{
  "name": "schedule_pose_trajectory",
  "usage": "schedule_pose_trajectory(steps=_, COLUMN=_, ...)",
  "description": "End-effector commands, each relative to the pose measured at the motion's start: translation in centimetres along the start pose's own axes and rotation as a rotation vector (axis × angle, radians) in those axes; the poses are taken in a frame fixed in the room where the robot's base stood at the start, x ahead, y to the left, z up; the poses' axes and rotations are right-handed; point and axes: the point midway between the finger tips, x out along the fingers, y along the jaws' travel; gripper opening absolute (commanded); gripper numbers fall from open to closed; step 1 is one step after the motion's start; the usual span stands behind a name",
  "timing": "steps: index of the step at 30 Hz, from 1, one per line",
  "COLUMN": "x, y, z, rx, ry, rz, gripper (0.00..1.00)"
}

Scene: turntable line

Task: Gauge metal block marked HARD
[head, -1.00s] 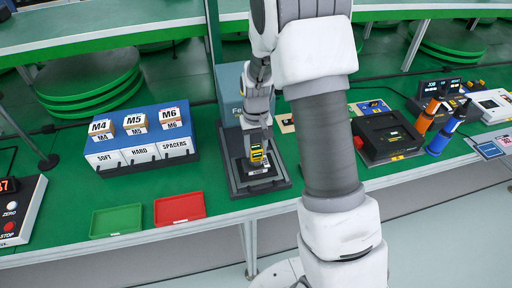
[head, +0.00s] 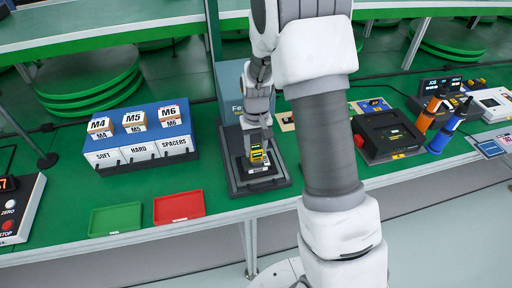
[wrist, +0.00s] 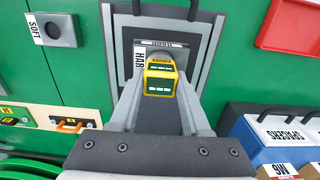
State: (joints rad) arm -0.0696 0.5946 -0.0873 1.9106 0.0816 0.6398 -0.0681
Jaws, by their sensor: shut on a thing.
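My gripper (head: 257,147) is shut on a small yellow gauge (wrist: 160,77) with dark display windows, and points down over a dark square stand (head: 282,183). The metal block marked HARD (wrist: 140,60) lies on this stand, directly beneath the gauge. In the head view the block (head: 260,170) shows only as a pale edge under the gauge. The gauge's lower end is hidden, so I cannot tell whether it touches the block. Another grey block marked SOFT (wrist: 60,30) lies apart in the wrist view.
A blue rack (head: 140,117) with SOFT, HARD and SPACERS bins stands left. A green tray (head: 116,219) and a red tray (head: 179,207) lie at the front edge. A black device (head: 389,135) and orange and blue handled tools (head: 447,132) stand right.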

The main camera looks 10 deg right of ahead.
Motion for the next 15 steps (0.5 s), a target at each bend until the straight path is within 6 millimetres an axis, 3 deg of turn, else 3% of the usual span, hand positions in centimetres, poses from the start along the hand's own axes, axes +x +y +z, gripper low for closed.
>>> schedule_pose_trajectory(steps=10, x=0.04, y=0.0, z=-0.02, rx=0.0, ry=0.001, rz=0.0, gripper=0.0)
schedule_pose_trajectory(steps=11, x=0.04, y=0.0, z=-0.02, rx=0.0, ry=0.001, rz=0.0, gripper=0.51)
schedule_pose_trajectory(steps=15, x=0.04, y=0.0, z=-0.02, rx=0.0, ry=0.001, rz=0.0, gripper=0.76)
